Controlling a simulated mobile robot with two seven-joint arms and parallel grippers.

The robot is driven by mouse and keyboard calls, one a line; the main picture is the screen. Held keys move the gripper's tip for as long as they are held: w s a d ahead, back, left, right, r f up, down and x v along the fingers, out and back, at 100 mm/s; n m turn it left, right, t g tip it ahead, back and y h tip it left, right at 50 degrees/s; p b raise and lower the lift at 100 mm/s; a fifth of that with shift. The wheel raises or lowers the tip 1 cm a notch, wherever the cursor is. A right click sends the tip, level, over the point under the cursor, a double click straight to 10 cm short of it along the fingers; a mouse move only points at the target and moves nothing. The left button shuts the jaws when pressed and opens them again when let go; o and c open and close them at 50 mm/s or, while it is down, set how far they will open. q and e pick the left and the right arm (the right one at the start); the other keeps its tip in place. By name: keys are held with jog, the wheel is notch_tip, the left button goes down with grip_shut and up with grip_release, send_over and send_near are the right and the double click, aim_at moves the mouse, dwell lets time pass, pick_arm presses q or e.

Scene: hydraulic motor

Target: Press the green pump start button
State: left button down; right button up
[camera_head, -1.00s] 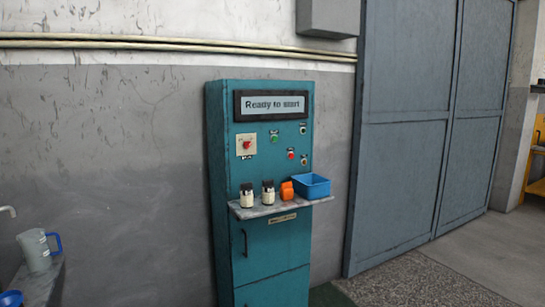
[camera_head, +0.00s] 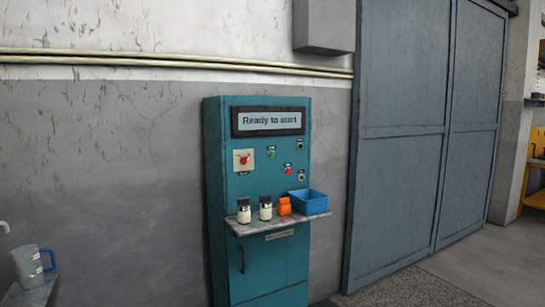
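The green button (camera_head: 271,154) is on the front panel of a teal control cabinet (camera_head: 225,190), below the display and right of a red switch on a pale plate. The display (camera_head: 270,120) reads "Ready to start". Neither of my grippers shows in the head view.
A red switch (camera_head: 243,160), a red button (camera_head: 288,170) and small dark knobs share the panel. The cabinet's shelf (camera_head: 265,224) holds two bottles (camera_head: 244,211), an orange object (camera_head: 284,207) and a blue bin (camera_head: 309,202). A grey jug (camera_head: 27,266) stands at lower left.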

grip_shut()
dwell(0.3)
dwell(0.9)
